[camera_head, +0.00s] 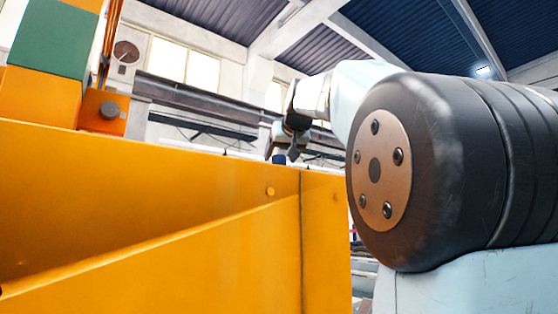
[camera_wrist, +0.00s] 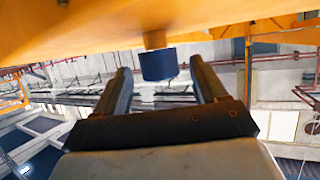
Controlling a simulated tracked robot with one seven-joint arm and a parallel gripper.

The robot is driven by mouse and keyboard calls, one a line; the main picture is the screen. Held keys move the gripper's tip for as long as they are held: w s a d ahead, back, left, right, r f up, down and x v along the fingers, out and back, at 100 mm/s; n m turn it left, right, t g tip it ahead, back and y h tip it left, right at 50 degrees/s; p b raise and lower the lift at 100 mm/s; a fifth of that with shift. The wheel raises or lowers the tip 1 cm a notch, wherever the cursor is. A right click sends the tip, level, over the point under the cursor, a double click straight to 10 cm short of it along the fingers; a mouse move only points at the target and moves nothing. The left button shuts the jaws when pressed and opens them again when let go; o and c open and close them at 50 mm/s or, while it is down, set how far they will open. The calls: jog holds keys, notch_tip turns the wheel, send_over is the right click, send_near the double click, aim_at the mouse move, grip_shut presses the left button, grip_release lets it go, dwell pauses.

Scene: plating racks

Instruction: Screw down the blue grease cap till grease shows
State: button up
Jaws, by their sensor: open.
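The blue grease cap (camera_wrist: 158,66) shows in the wrist view as a dark blue cylinder on a short orange stub under an orange beam. It lies between the lines of my two fingers, just beyond or level with their tips; the exact depth is hard to tell. My gripper (camera_wrist: 160,75) is open, with a finger on each side of the cap and a visible gap to both. In the head view my gripper (camera_head: 292,148) is small and far off, above the orange wall's top edge, with the small blue cap (camera_head: 279,158) by it. No grease is visible.
A large orange steel wall (camera_head: 150,180) fills the left and middle of the head view, below my gripper. An orange post with a green band (camera_head: 50,40) stands at the left. In the wrist view the orange beam (camera_wrist: 90,30) runs close past the fingertips.

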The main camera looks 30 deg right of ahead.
jog(key=v, duration=1.1)
jog(key=shift+s+f, duration=0.1)
